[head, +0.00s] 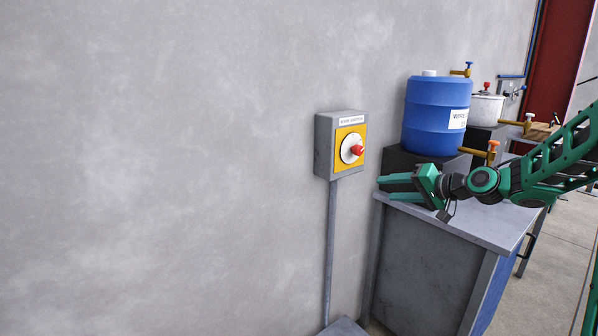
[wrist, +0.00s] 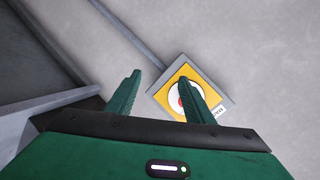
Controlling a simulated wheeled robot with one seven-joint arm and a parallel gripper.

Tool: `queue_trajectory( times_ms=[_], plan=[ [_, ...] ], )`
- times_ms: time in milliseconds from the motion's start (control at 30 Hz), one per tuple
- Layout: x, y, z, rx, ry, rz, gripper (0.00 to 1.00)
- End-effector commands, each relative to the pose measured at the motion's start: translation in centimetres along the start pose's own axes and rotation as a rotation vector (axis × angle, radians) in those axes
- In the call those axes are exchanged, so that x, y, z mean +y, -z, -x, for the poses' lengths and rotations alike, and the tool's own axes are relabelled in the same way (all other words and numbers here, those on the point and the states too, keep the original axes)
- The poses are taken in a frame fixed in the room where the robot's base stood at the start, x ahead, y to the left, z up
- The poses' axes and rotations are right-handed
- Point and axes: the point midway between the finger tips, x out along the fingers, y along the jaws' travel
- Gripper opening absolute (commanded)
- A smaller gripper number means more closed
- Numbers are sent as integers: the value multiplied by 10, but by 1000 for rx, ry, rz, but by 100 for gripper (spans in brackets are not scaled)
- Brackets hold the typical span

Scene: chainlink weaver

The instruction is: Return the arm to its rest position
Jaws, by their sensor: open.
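My gripper (head: 388,187) is green and reaches in from the right in the head view, above the near end of a grey bench. Its two fingers point left toward the wall and stand apart with nothing between them. In the wrist view my gripper (wrist: 165,88) also shows open and empty. A grey switch box with a yellow plate (head: 341,145) is on the wall, left of my fingertips. Its red knob (head: 357,151) sits on a white disc. In the wrist view the right finger partly covers the yellow plate (wrist: 163,97) and the knob.
The grey bench (head: 480,222) stands under my arm. A white pot (head: 486,109) is farther back. A conduit (head: 331,250) runs down from the box. Open wall lies left.

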Motion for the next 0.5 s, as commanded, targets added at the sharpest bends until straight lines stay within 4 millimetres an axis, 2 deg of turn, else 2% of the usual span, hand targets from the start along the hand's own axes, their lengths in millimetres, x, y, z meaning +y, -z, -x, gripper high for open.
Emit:
queue_trajectory(
  times_ms=[100, 267, 367, 500],
  plan=[
    [20, -33, 30, -79, -186, 81, 48],
    [52, -73, 87, -178, -424, 137, 48],
    [69, -99, 131, -234, -561, 146, 48],
    [87, -138, 200, -312, -735, 123, 48]
  ],
)
